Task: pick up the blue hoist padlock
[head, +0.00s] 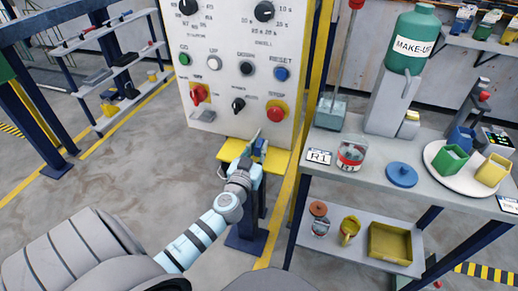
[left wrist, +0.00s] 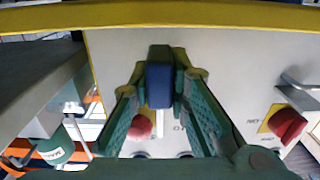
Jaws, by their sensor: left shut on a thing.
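The blue hoist padlock (head: 260,147) is small and sits at the front of the control panel, just above the yellow ledge (head: 231,150). My left gripper (head: 254,156) is at the padlock and partly covers it. In the left wrist view the blue padlock (left wrist: 159,84) stands between the two green fingers of my left gripper (left wrist: 160,88), which is shut on it. Whether the padlock touches the ledge or panel cannot be told. My right gripper is not in view.
The control panel (head: 232,98) has knobs, a red stop button (head: 276,111) and a red rotary switch (head: 199,94) close above. A grey bench (head: 345,188) with several containers stands to the right, with a lower shelf. Open floor (head: 140,185) lies to the left.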

